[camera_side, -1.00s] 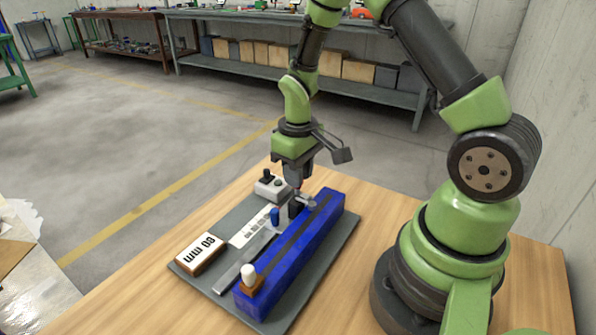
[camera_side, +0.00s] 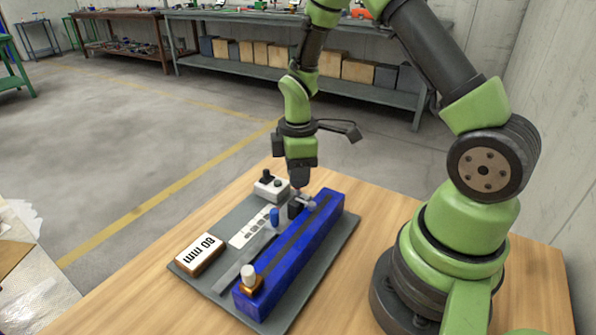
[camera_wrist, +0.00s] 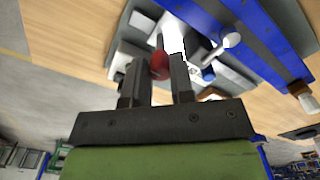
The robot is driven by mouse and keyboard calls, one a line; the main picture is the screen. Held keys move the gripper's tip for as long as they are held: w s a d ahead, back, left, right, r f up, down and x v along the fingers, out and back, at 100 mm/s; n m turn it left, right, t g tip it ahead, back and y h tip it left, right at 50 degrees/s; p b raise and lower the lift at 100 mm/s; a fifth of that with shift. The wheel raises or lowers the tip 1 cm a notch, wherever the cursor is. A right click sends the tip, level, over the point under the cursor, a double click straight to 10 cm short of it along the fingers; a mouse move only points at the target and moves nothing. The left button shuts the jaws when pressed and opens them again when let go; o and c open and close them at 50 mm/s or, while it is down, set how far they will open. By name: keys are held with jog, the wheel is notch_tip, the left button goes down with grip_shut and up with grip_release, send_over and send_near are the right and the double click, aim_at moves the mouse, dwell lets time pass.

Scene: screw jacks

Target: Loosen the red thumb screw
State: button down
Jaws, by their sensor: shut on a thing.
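The red thumb screw (camera_wrist: 160,65) shows in the wrist view between the two dark fingers of my gripper (camera_wrist: 160,78), which are shut on it. In the side view my gripper (camera_side: 299,185) points down at the far part of the blue rail (camera_side: 285,262), and the red screw is hidden there by the fingers. A dark block with a small metal lever (camera_side: 304,200) sits beside the fingertips. A blue knob (camera_side: 274,216) stands left of the rail. A white knob on an orange-brown base (camera_side: 249,272) is at the rail's near end.
The rail lies on a grey plate (camera_side: 322,252) on a wooden table (camera_side: 135,290). The table's near left is clear.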

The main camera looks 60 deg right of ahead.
jog(key=shift+n, duration=0.4)
jog(key=c, duration=1)
grip_release()
notch_tip(320, 180, up, 9)
jog(key=shift+r, duration=0.5)
